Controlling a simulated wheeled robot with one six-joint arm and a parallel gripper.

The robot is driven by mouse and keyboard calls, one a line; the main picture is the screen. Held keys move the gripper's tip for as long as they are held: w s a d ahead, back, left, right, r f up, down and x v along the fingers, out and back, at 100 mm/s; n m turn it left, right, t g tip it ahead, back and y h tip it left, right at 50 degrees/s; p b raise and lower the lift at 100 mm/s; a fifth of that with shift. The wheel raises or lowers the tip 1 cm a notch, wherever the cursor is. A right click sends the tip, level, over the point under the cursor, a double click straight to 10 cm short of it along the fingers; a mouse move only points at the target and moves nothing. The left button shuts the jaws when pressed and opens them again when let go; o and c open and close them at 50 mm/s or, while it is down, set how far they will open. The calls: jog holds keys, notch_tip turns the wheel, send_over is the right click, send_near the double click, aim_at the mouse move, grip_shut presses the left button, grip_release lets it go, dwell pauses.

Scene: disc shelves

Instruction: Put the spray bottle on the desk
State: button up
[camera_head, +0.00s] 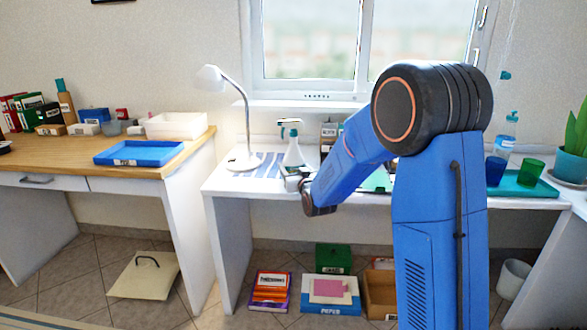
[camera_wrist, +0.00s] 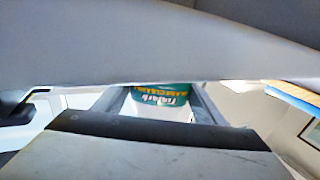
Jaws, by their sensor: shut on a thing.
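A white spray bottle (camera_head: 292,154) with a dark trigger head stands upright over the left part of the white table (camera_head: 225,184), left of my blue arm. My gripper (camera_head: 298,182) is at its lower part, mostly hidden by my wrist. In the wrist view, a green-and-white labelled body, the spray bottle (camera_wrist: 160,97), shows between my two fingers (camera_wrist: 160,108), which are shut on it. Whether its base touches the table cannot be told. The wooden desk (camera_head: 190,146) with white drawers is at the left.
A blue tray (camera_head: 140,153), a white bin (camera_head: 176,126), books, boxes and a brown bottle (camera_head: 66,103) occupy the desk. A white lamp (camera_head: 244,160) stands left of the spray bottle. A gap separates desk and table. A teal tray (camera_head: 530,186) with cups is at the right.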

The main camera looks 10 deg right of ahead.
jog(key=shift+f, duration=0.45)
jog(key=shift+f, duration=0.15)
jog(key=shift+s+f, duration=0.1)
jog(key=shift+c, duration=0.8)
jog(key=o, duration=1.7)
jog(key=shift+f, duration=0.2)
jog(key=shift+r, duration=0.1)
